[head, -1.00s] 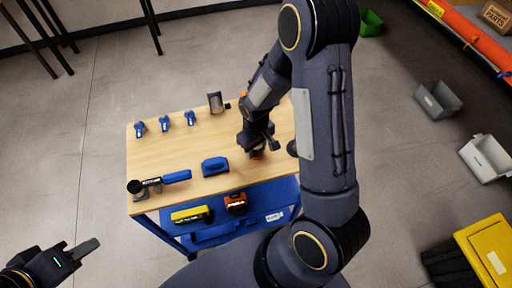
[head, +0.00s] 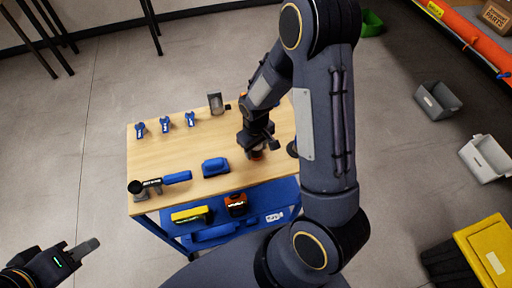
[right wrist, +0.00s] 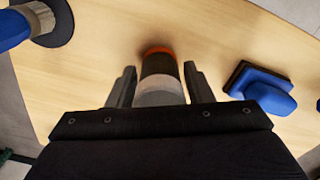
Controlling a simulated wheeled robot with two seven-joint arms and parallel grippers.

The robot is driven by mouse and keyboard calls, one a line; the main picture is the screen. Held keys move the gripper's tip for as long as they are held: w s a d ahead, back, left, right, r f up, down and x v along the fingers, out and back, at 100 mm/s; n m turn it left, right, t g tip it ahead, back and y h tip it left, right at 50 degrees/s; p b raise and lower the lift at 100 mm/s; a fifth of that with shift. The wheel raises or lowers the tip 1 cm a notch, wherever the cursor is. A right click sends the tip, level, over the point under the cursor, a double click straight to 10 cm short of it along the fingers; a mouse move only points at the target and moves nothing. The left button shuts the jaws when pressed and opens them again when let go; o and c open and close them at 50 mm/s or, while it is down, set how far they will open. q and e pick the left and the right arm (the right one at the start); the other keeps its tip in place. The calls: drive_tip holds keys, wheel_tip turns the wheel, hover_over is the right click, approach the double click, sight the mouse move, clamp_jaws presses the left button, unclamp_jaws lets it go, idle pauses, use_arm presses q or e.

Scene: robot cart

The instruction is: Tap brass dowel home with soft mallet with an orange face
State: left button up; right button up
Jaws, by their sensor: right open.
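My right gripper (head: 257,152) is low over the wooden cart top (head: 190,150). In the right wrist view its two fingers (right wrist: 160,88) stand apart on either side of a dark cylinder (right wrist: 160,66) with an orange end and a pale grey band. This looks like the orange-faced mallet, but its full shape is hidden. Gaps show between fingers and cylinder. My left gripper (head: 84,250) is at the lower left, off the cart; its finger opening is unclear. I cannot make out the brass dowel.
A blue block-shaped tool (head: 215,167) lies left of my right gripper. A dark-ended item with a blue handle (head: 177,178) is at the near left. Several small blue items (head: 165,124) and a grey block (head: 215,103) stand at the back. A round dark base (right wrist: 45,25) is nearby.

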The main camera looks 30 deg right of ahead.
drive_tip(key=shift+r+p, duration=0.9)
drive_tip(key=shift+r, duration=0.65)
drive_tip(key=shift+c, duration=0.5)
drive_tip(key=c, duration=0.9)
drive_tip(key=shift+o, duration=0.2)
wheel_tip(320, 180, up, 5)
drive_tip(key=p, duration=0.3)
drive_tip(key=shift+f, duration=0.15)
drive_tip(key=shift+r, duration=2.65)
